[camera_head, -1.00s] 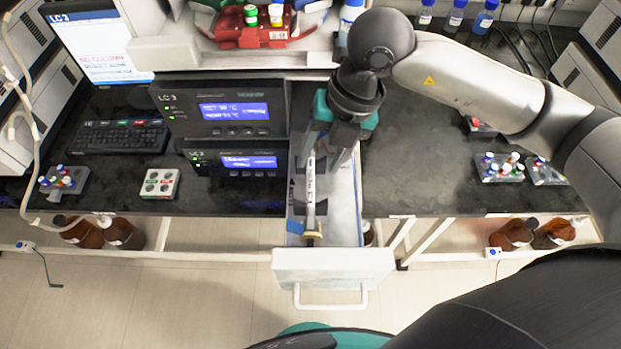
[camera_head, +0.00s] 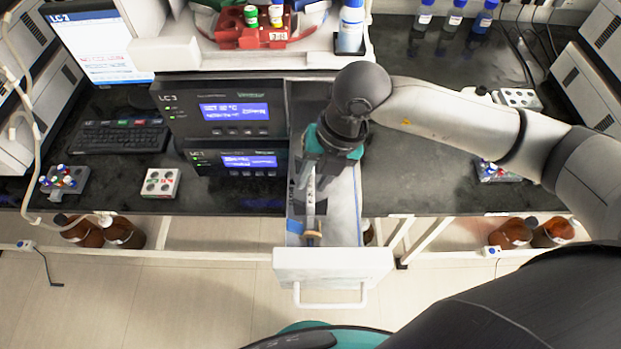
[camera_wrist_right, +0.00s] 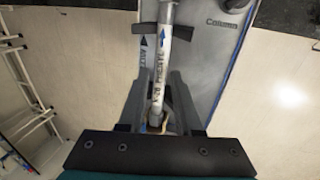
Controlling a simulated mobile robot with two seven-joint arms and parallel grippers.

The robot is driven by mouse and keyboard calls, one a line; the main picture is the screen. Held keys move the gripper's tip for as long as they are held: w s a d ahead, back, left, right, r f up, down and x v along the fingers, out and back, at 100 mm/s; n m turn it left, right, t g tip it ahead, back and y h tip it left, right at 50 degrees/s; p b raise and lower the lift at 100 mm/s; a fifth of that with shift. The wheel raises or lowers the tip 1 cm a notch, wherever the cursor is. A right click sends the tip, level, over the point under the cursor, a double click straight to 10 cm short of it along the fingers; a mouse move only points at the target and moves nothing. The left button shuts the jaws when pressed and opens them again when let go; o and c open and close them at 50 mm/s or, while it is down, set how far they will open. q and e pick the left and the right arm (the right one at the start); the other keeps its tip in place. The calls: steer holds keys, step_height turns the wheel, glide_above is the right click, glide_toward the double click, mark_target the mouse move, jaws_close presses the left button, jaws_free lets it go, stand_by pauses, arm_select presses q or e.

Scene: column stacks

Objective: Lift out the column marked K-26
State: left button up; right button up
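A slim silver column (camera_head: 310,219) lies lengthwise in the open white drawer (camera_head: 333,265), with a tan end piece toward the drawer front. In the right wrist view the column (camera_wrist_right: 159,78) carries a white label with a blue arrow and print like "PHENYL"; its code is too blurred to read surely. My right gripper (camera_head: 312,188) is down at the drawer over the column. In the wrist view its fingers (camera_wrist_right: 157,95) are spread on either side of the column, with a gap visible on both sides. My left gripper is not in view.
Two stacked LC 3 modules (camera_head: 232,110) stand close left of the drawer. A vial rack (camera_head: 497,172) is on the right bench. The bench just right of the drawer is clear.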

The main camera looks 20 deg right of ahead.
jaws_close()
stand_by(1.0)
